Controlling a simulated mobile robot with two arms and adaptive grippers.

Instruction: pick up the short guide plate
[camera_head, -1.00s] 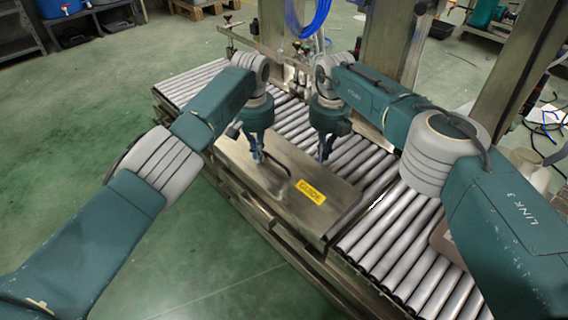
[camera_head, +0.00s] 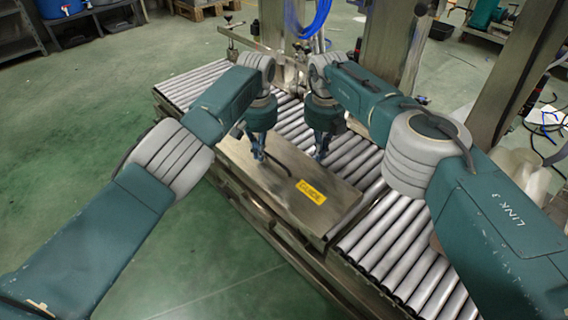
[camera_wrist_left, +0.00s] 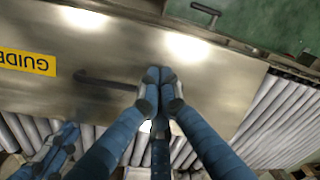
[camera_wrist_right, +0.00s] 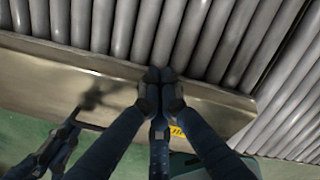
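The guide plate (camera_head: 240,172) is a flat metal piece with a yellow GUIDE label (camera_head: 311,192) and a dark bar handle (camera_head: 283,166) on top. My right gripper (camera_head: 321,158) points down by the plate's roller-side edge. In the right wrist view its fingertips (camera_wrist_right: 160,77) are together, with nothing visible between them. Contact with the plate is unclear.
The roller conveyor (camera_head: 395,240) runs along the plate's far side and to both ends. A steel post (camera_head: 385,40) and blue hoses (camera_head: 308,20) stand behind it. Green floor (camera_head: 110,100) is open at the left. The two grippers are close together.

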